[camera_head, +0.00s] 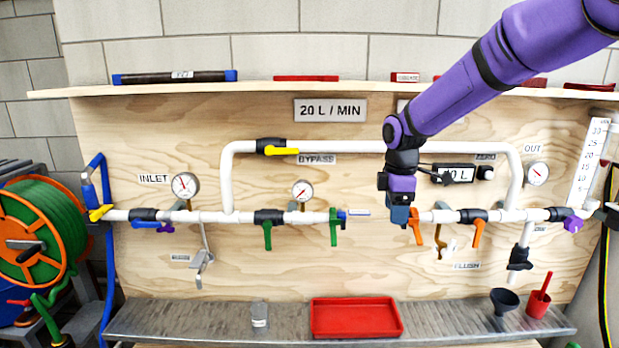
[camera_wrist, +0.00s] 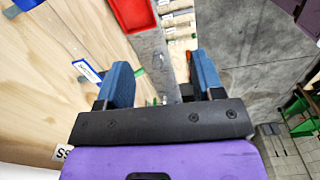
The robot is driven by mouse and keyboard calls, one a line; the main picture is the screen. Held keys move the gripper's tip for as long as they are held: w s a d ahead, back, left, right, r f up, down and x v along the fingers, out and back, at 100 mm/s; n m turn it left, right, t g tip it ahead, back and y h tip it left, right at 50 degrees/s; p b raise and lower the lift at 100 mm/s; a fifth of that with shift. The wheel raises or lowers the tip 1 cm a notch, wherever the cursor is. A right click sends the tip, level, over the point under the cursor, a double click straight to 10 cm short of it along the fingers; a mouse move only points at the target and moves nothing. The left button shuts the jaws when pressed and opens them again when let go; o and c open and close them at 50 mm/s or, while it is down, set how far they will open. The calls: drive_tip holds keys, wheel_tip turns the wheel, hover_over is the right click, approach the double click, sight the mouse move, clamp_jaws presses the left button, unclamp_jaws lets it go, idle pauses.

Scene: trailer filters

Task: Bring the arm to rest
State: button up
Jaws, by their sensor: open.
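My purple arm reaches in from the upper right in the head view. My gripper (camera_head: 399,214) hangs in front of the board, by the main white pipe. It overlaps the pipe just left of an orange valve handle (camera_head: 415,227); I cannot tell whether it touches the pipe. In the wrist view the two blue fingers of my gripper (camera_wrist: 158,78) are spread apart with nothing held between them. The part of the pipe behind the gripper is hidden in the head view.
The wooden board (camera_head: 300,260) carries pipes, gauges and valve handles. A grey metal shelf (camera_head: 210,317) below holds a red tray (camera_head: 356,334), a clear jar (camera_head: 259,314), a dark funnel (camera_head: 504,300) and a red cup (camera_head: 538,306). A green hose reel (camera_head: 40,232) stands left.

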drive_tip(key=s+d+r+m+t, duration=0.1)
drive_tip(key=s+d+r+m, duration=0.25)
drive_tip(key=s, duration=0.45)
drive_tip(key=s+d+r+m+t, duration=0.1)
drive_tip(key=s+d+r+m, duration=0.1)
drive_tip(key=s+r+m, duration=0.5)
drive_tip(key=s+d+r+m+t, duration=0.2)
drive_tip(key=s+d+r, duration=0.1)
drive_tip(key=s, duration=0.7)
drive_tip(key=s+d+f+m+t, duration=0.1)
drive_tip(key=s+m, duration=0.3)
drive_tip(key=s, duration=0.5)
drive_tip(key=shift+s+d+f, duration=0.15)
drive_tip(key=shift+d+f, duration=0.25)
drive_tip(key=shift+d, duration=0.1)
